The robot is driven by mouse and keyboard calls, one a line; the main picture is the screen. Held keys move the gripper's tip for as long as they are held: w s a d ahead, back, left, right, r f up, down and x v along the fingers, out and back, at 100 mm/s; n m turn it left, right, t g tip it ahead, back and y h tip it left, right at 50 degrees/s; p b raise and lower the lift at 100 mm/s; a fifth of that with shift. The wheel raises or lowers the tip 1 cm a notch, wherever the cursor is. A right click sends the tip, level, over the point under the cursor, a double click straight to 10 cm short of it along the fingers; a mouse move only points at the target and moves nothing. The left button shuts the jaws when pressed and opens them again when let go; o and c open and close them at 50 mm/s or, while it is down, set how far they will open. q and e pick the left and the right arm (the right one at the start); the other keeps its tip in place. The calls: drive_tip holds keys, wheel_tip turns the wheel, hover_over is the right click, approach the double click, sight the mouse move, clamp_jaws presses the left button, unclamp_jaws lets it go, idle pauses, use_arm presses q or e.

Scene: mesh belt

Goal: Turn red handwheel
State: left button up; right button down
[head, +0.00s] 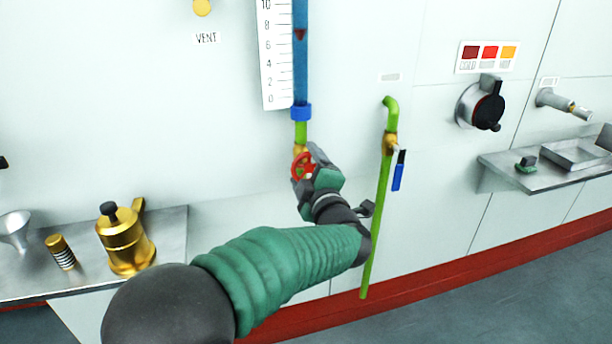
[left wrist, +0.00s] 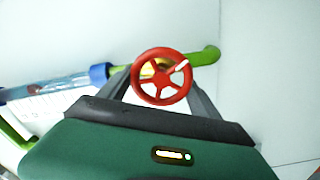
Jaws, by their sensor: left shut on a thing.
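The red handwheel (head: 300,167) sits on a brass valve below the blue sight tube, partly hidden by my left gripper (head: 306,166). In the left wrist view the whole red handwheel (left wrist: 161,76) shows face on, with a white mark on one spoke at its upper right. My left gripper (left wrist: 160,84) has a finger on each side of the wheel and is shut on it. My right gripper is in neither view.
A green pipe (head: 378,220) with a blue-handled valve (head: 398,172) stands just right of my left arm. A scale (head: 274,55) stands beside the blue tube (head: 301,60). Shelves hold a brass pot (head: 125,240) at left and a tray (head: 575,154) at right.

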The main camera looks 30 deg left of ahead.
use_arm(q)
drive_tip(key=shift+d+f+n+b, duration=0.1)
drive_tip(key=shift+f+n+b, duration=0.15)
drive_tip(key=shift+n+b, duration=0.7)
drive_tip(key=shift+r+n, duration=0.1)
drive_tip(key=shift+n, duration=0.15)
drive_tip(key=o, duration=1.1)
drive_tip(key=shift+w, duration=0.1)
drive_tip(key=shift+c, duration=0.2)
drive_tip(key=o, duration=0.3)
drive_tip(key=shift+w, duration=0.25)
drive_tip(key=shift+s, duration=0.1)
drive_tip(key=shift+s, duration=0.1)
drive_tip(key=p+v, duration=0.3)
drive_tip(key=v, duration=1.3)
drive_tip(key=shift+s+d+p, duration=0.2)
drive_tip(key=shift+s+p, duration=0.05)
drive_tip(key=shift+p, duration=0.1)
